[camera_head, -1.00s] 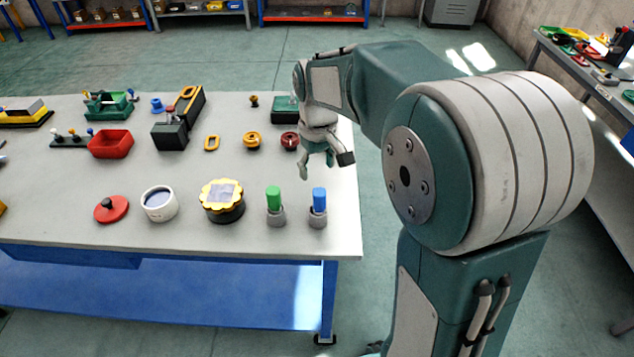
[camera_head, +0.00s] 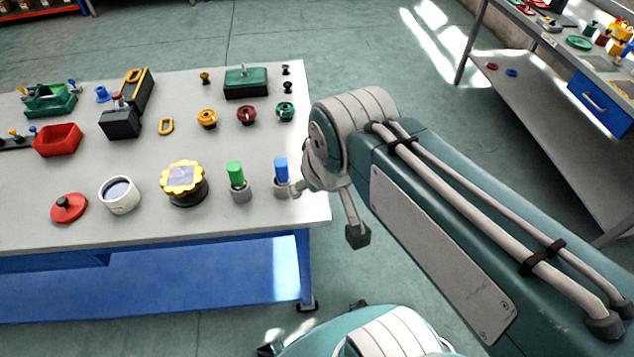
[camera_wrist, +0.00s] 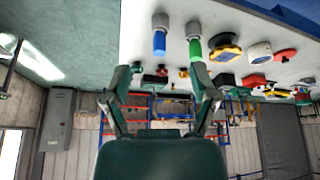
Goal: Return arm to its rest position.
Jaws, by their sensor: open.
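My gripper (camera_head: 328,208) is open and empty in the head view, just off the right edge of the white-topped table (camera_head: 262,210). One finger overlaps the blue peg's grey holder in the picture; I cannot tell if they touch. In the wrist view my gripper (camera_wrist: 164,78) has its two fingers wide apart with nothing between them, and the scene appears upside down. My forearm stretches across the right of the head view.
A blue peg (camera_head: 281,171) and a green peg (camera_head: 236,175) stand in grey holders near the table's right corner. A yellow-topped round part (camera_head: 183,178) is beside them. Another bench (camera_head: 548,50) stands at the upper right, with open floor between.

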